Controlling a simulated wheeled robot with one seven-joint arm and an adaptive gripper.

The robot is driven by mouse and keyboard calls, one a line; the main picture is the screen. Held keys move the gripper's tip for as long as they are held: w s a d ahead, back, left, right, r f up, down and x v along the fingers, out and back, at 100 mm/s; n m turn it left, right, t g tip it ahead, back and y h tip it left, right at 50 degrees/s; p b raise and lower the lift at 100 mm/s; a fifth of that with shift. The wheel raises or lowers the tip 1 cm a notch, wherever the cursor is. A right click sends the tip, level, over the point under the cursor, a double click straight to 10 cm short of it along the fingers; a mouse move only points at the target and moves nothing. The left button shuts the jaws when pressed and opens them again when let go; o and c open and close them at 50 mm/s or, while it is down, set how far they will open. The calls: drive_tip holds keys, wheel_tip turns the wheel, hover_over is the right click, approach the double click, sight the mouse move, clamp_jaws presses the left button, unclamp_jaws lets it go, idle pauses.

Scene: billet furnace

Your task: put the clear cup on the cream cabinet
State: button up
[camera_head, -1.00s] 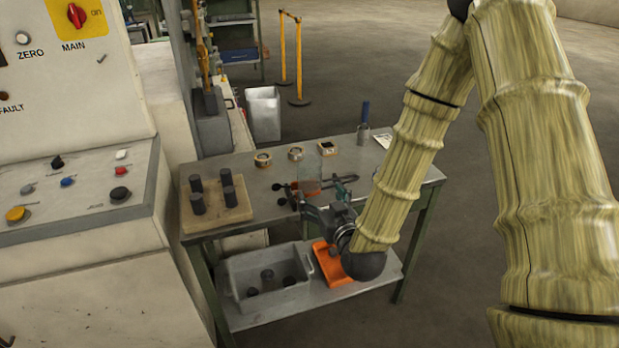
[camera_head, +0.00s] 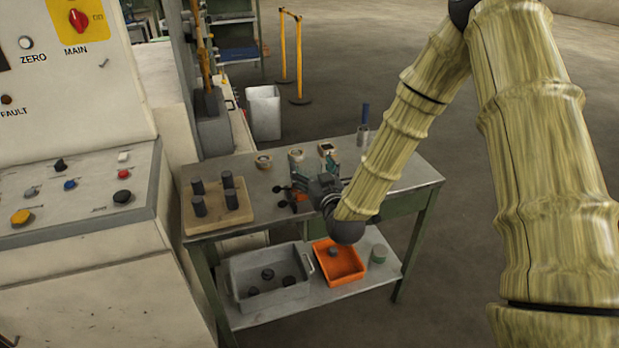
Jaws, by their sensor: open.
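The clear cup is on the grey bench (camera_head: 400,180), but my gripper and its wrist now hide it almost wholly. My gripper (camera_head: 312,176) is open, low over the middle of the bench, where the cup stands. I cannot tell whether the fingers are around the cup or only beside it. A cream control cabinet (camera_head: 75,265) with buttons and a red main switch fills the left side. A lower cream surface (camera_head: 165,75) shows behind it.
A wooden block with several dark cylinders (camera_head: 240,214) sits at the bench's left end.

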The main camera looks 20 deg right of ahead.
drive_tip(key=shift+w+a, duration=0.1)
drive_tip(key=shift+w, duration=0.95)
drive_tip(key=c, duration=1.3)
drive_tip(key=shift+r, duration=0.15)
drive_tip(key=shift+r, duration=0.6)
drive_tip(key=s+r, duration=0.3)
drive_tip(key=s, duration=1)
drive_tip(key=shift+s+d+r+b, duration=0.25)
drive_tip(key=shift+s+b, duration=0.1)
drive_tip(key=shift+s, duration=0.05)
drive_tip(key=shift+p, duration=0.35)
